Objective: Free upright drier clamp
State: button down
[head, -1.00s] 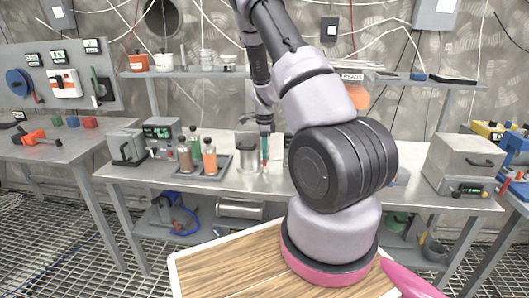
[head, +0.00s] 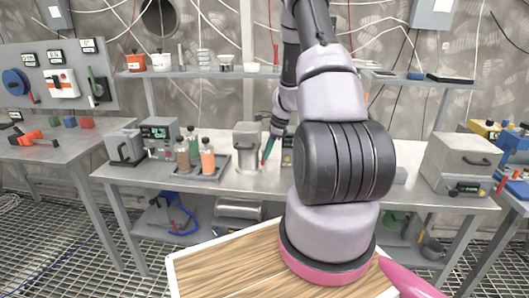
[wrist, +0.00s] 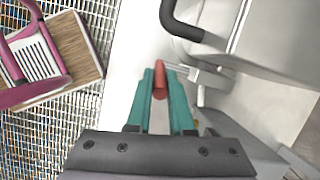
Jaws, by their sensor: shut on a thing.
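The drier looks to be the upright grey metal canister (head: 247,150) on the middle bench. In the wrist view a grey metal body (wrist: 265,40) with a black handle fills the upper right, likely the same drier. My gripper (head: 266,158) is at the canister's right side, its teal fingers slanting down to the left. In the wrist view my gripper (wrist: 160,85) is shut on a red cylindrical clamp handle (wrist: 160,78). A thin metal clamp bracket (wrist: 190,72) runs from beside the handle toward the grey body. The bracket's far end is hard to make out.
A tray of bottles (head: 206,168) stands left of the canister. A dark device (head: 288,150) stands close to the right, partly hidden by my arm. A grey oven-like box (head: 462,162) stands at the bench's right end. A shelf (head: 215,73) runs behind.

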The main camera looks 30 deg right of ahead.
jog(key=shift+s+d+f+t+y, duration=0.2)
jog(key=shift+d+t+y, duration=0.2)
jog(key=shift+y, duration=0.25)
jog(key=shift+s+d+f+t+y, duration=0.2)
jog(key=shift+d+t+y, duration=0.1)
jog(key=shift+t+y, duration=0.3)
jog(key=shift+y, duration=0.25)
jog(key=c, duration=0.8)
grip_release()
jog(key=shift+r, duration=0.1)
notch_tip(320, 180, up, 10)
